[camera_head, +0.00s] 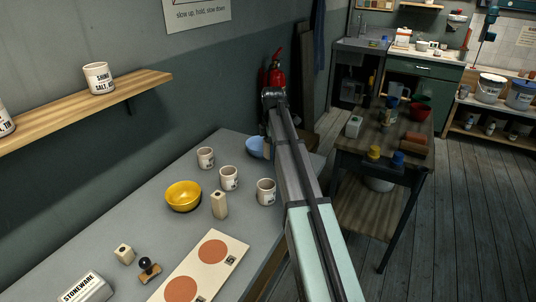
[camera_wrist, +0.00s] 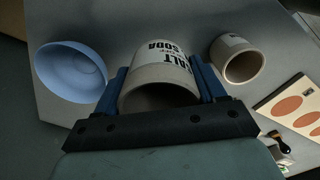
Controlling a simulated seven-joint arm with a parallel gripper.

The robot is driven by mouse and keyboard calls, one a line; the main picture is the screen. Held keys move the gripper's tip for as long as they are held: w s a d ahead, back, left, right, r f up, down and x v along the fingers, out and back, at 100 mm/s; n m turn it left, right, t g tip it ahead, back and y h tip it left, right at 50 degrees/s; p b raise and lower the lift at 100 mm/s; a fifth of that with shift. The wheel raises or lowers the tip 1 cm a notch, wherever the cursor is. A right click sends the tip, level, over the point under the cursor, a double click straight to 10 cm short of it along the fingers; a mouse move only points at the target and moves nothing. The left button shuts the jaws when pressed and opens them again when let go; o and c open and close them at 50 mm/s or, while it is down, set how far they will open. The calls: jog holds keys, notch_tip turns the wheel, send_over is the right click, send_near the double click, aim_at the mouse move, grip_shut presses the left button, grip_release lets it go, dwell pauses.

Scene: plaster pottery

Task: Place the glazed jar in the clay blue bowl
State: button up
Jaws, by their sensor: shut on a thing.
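My gripper (camera_wrist: 163,85) is shut on a pale jar (camera_wrist: 158,72) with dark lettering that includes "SODA". The jar sits between the two blue fingers, and its open mouth faces the camera. The blue bowl (camera_wrist: 70,72) is to the left of the held jar in the wrist view, apart from it and empty. In the head view, the blue bowl (camera_head: 254,147) stands at the far end of the grey table, partly covered by my arm. The held jar and my fingers are hidden in the head view.
Several pale jars stand on the grey table, including one by my arm (camera_head: 266,192); one jar (camera_wrist: 238,60) is right of the held jar. A yellow bowl (camera_head: 183,196), a small block (camera_head: 219,205) and a board with red discs (camera_head: 160,291) are nearer.

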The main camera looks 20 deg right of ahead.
jog(key=w+d+r, duration=0.1)
jog(key=w+r, duration=0.2)
jog(key=w, duration=0.4)
jog(key=w+d+r, duration=0.1)
jog(key=w+r, duration=0.3)
jog(key=w, duration=0.4)
jog(key=shift+s+f, duration=0.15)
jog(key=shift+f, duration=2.4)
jog(key=shift+s+f, duration=0.1)
jog(key=shift+f, duration=2.4)
jog(key=shift+f, duration=0.55)
jog(key=o, duration=1.1)
jog(key=shift+o, duration=0.2)
jog(key=shift+r, duration=0.15)
notch_tip(320, 180, up, 13)
